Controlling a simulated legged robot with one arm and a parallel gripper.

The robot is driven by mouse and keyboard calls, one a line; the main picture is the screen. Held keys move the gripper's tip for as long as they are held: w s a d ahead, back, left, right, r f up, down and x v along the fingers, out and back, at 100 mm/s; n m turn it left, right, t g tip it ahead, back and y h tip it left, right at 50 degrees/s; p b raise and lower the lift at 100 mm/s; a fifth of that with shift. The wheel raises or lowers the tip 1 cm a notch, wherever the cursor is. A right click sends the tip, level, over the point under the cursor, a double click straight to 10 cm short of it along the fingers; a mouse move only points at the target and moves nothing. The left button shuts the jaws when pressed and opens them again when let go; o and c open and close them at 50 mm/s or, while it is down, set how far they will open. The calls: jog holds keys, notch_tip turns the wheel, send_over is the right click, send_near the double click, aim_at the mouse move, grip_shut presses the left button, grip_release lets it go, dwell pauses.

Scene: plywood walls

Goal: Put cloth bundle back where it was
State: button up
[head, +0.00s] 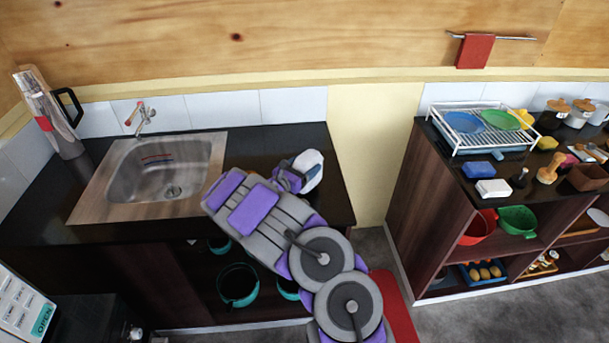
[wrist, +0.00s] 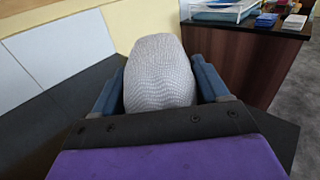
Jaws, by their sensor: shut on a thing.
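The cloth bundle is a pale, rounded, woven-looking lump. In the wrist view the cloth bundle (wrist: 160,75) sits between the two blue fingers of my gripper (wrist: 160,90), which is shut on it. My arm hides part of the counter's front edge.
A floor gap separates the counter from a dark shelf unit (head: 410,190) at right. The shelf top holds a white dish rack (head: 480,130) and blue and white sponges.

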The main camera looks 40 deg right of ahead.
notch_tip(320, 180, down, 4)
jog(key=shift+d+r+b, duration=0.1)
jog(key=shift+d+b, duration=0.05)
jog(key=shift+b, duration=0.2)
jog(key=o, duration=1.3)
jog(key=shift+r, duration=0.15)
jog(key=p+v, duration=0.1)
jog(key=v, duration=1.1)
jog(key=shift+p, duration=0.4)
jog(key=s+d+r+m+g, duration=0.4)
jog(key=s+r+m+g, duration=0.25)
jog(key=s+r, duration=0.4)
jog(key=s+a+r+m+g+y, duration=0.2)
jog(key=s+r+m+g+y, duration=0.15)
jog(key=s+r+m, duration=0.55)
jog(key=s+a+m+t+y, duration=0.1)
jog(key=s+a+y, duration=0.3)
jog(key=s+a, duration=0.3)
jog(key=s+a+m+t+y, duration=0.1)
jog(key=s+a+y, duration=0.4)
jog(key=a, duration=0.5)
jog(key=s+a+f+m+t+y, duration=0.1)
jog(key=s+a+m+t+y, duration=0.1)
jog(key=s+a+y, duration=0.3)
jog(key=shift+s+a+f+m, duration=0.15)
jog(key=shift+s+a+m, duration=0.5)
jog(key=shift+s+a, duration=1.25)
